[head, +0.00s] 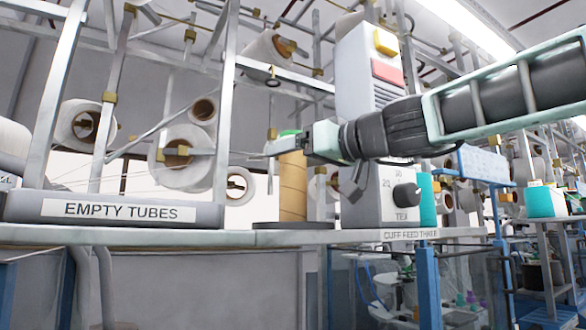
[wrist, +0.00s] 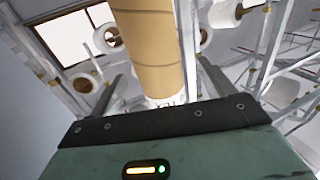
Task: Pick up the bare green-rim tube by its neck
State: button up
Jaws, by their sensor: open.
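The bare tan tube (head: 293,188) stands upright on a dark round base (head: 300,225) on the shelf in the head view. Its green rim (head: 290,132) shows at the top, just above my gripper (head: 280,148). My gripper comes in level from the right at the tube's neck, its fingers open. In the wrist view the tube (wrist: 152,45) runs up between the two fingers, with gaps showing on both sides. A pale, marked end of it (wrist: 165,102) shows near the palm. I cannot tell whether either finger touches it.
A grey tray labelled EMPTY TUBES (head: 122,211) sits at left on the shelf (head: 240,238). A grey control box with a knob (head: 385,207) stands right of the tube, below my arm. Metal frame posts (head: 225,100) and yarn cones (head: 187,160) stand at left and behind.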

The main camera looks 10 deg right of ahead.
jog(key=shift+p+x, duration=0.55)
jog(key=shift+x, duration=1.05)
jog(key=shift+s, duration=0.1)
jog(key=shift+c, duration=0.3)
jog(key=c, duration=1)
